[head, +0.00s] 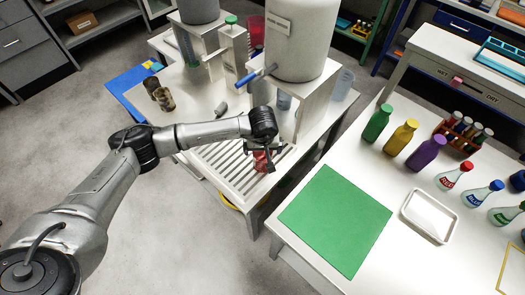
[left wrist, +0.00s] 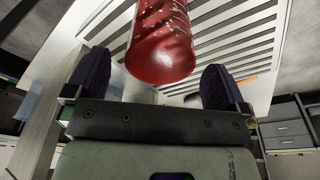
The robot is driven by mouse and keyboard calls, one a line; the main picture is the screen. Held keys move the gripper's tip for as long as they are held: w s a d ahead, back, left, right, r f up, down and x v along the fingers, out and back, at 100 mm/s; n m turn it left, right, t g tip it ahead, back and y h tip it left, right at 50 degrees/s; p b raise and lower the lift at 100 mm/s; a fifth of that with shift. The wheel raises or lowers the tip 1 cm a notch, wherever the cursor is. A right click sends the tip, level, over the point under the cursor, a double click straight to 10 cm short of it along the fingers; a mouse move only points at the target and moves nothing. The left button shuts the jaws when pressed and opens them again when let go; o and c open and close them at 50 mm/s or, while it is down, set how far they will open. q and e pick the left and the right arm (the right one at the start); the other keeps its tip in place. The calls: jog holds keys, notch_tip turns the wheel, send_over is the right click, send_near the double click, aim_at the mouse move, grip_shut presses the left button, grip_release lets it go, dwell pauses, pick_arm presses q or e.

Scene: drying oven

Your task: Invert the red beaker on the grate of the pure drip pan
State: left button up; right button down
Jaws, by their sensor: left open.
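The red beaker (head: 262,161) is at the grate (head: 226,168) below the large white tank, partly covered by my left gripper (head: 263,148). In the left wrist view the beaker (left wrist: 163,50) is wet with drops, and its rounded closed end points towards my gripper, away from the slats. Its mouth is outside that view, and I cannot tell whether the rim touches the grate. My left gripper (left wrist: 156,85) is open, with a dark ridged finger on each side of the beaker and gaps between them. My right gripper is not in view.
The white tank (head: 300,40) with a blue-handled tap stands close behind my left gripper. Small jars (head: 163,98) and a blue mat (head: 130,85) lie left. On the right table are a green mat (head: 335,220), a white tray (head: 430,215) and several bottles.

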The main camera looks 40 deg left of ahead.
pick_arm(q)
notch_tip(320, 180, up, 10)
jog(key=s+p, duration=0.1)
jog(key=shift+d, duration=0.45)
jog(key=shift+f, duration=0.1)
dwell(0.4)
